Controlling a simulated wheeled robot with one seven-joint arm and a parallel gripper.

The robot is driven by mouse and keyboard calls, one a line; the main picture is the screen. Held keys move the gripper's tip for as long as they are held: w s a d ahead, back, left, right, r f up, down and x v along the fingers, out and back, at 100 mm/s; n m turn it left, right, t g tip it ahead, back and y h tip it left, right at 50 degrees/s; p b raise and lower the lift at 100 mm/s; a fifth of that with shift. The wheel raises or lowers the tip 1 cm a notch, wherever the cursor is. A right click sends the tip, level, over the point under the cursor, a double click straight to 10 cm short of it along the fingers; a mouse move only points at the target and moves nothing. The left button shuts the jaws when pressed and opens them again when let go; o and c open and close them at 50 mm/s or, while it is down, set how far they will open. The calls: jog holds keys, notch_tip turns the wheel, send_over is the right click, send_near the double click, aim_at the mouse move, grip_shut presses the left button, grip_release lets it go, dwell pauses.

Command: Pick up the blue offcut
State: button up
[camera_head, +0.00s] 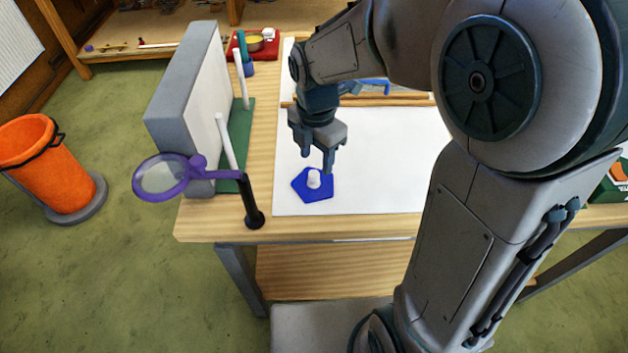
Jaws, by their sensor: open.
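The blue offcut (322,194) is a flat, roughly five-sided piece lying on the white sheet (390,165) near the front left of the workbench. A small white knob-like piece (313,178) stands on top of it. My gripper (317,163) points down just above the offcut, with its fingers close to the white knob. It is open and holds nothing that I can see. From this angle I cannot tell whether the fingers are around the knob or just behind it.
A purple-rimmed magnifier (160,177) on a black stand (252,205) is left of the offcut. Behind it rises a grey-and-white upright panel (185,90) on a green base. A red tray (262,45) is farther back. An orange bin (45,165) stands on the floor. My arm hides the right side.

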aim_at(314, 173)
jog(key=shift+w+a+f+p, duration=0.15)
jog(key=shift+f, duration=1.65)
jog(key=shift+w+a+f+p, duration=0.1)
jog(key=shift+w+f+p, duration=0.05)
jog(key=shift+f, duration=1.65)
jog(key=c, duration=0.9)
